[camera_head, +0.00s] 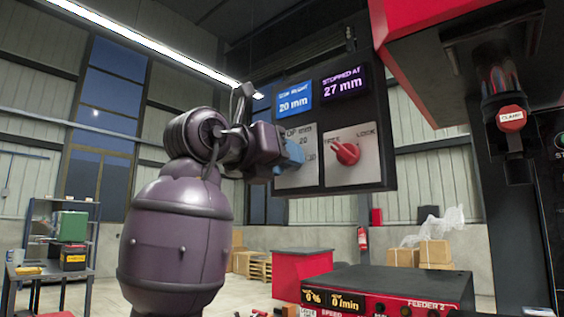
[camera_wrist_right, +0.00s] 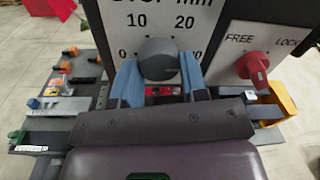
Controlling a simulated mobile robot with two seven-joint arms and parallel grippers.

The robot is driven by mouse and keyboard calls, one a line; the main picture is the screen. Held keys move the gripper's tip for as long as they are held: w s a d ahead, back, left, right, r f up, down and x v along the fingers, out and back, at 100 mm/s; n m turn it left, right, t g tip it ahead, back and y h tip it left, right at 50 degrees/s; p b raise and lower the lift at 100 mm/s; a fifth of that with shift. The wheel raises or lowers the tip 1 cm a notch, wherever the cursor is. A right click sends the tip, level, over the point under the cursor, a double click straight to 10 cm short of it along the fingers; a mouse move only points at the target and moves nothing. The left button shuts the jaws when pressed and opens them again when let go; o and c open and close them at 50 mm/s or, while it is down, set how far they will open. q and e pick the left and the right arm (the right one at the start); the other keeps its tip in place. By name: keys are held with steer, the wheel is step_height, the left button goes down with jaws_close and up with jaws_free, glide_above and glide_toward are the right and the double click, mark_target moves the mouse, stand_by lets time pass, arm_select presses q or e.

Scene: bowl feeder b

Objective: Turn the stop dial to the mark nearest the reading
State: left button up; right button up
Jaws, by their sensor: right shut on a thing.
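The stop dial is a dark grey round knob (camera_wrist_right: 158,60) on a white plate marked 0, 10, 20 and a partly hidden mark at right. My right gripper (camera_wrist_right: 158,84) has its blue fingers shut on both sides of the knob. In the head view my right gripper (camera_head: 290,156) covers most of the dial plate (camera_head: 300,178); 20 and 30 show at its right edge. I cannot see where the dial points. A purple display (camera_head: 343,84) reads STOPPED AT 27 mm. A blue display (camera_head: 294,98) reads 20 mm. My left gripper is not in view.
The red FREE/LOCK knob (camera_head: 346,152) sits right of the dial, its handle toward FREE; it also shows in the right wrist view (camera_wrist_right: 253,66). A red and black machine with a CLAMP button (camera_head: 511,118) stands at right. The feeder box (camera_head: 385,285) is below the panel.

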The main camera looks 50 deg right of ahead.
steer(key=shift+f, duration=0.1)
steer(key=o, duration=0.9)
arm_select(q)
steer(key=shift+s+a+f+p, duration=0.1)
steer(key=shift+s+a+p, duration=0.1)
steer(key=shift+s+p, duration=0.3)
arm_select(e)
steer(key=shift+s+a, duration=0.15)
steer(key=shift+a, duration=5.3)
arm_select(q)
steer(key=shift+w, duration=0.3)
